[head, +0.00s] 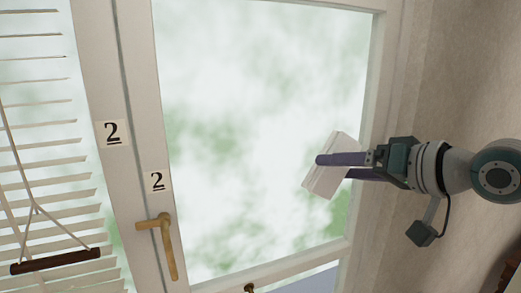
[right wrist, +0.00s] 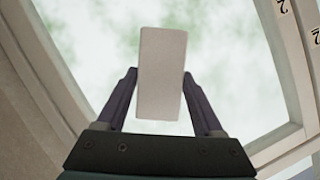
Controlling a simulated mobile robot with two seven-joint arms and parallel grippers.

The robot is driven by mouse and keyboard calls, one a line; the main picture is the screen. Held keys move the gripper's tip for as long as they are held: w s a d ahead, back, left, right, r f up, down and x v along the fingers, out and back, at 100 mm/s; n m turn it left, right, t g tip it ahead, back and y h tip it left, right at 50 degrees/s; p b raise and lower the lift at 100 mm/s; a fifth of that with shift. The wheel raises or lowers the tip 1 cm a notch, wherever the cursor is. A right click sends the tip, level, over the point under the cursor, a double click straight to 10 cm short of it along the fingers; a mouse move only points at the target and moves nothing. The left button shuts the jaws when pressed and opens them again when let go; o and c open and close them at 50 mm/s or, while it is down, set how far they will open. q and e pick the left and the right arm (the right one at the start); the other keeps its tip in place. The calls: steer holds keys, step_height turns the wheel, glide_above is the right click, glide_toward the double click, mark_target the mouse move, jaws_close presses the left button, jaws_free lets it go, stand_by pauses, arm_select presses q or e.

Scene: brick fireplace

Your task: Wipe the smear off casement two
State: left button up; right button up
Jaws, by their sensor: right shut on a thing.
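Casement two's glass pane (head: 230,120) fills the middle of the head view, in a white frame (head: 138,130) with a "2" label (head: 157,181). Blurred green and white fill the pane, and I cannot pick out a smear from them. My right gripper (head: 334,166) is shut on a pale flat pad (head: 322,183) in front of the pane's lower right part. In the right wrist view the pad (right wrist: 162,80) stands between the two fingers, with glass behind it. I cannot tell whether it touches the glass. My left gripper is not in view.
A brass handle (head: 168,240) sticks out from the frame's lower left. A second "2" label (head: 112,132) is on the neighbouring frame part. A slatted blind (head: 45,162) with a dark wooden bar (head: 55,261) hangs at left. A plain wall (head: 465,80) is at right.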

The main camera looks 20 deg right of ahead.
steer(key=shift+s+r+p, duration=0.15)
steer(key=shift+s+p, duration=0.65)
steer(key=shift+p, duration=0.2)
steer(key=shift+s+p, duration=0.45)
steer(key=shift+s, duration=0.25)
steer(key=shift+f, duration=0.2)
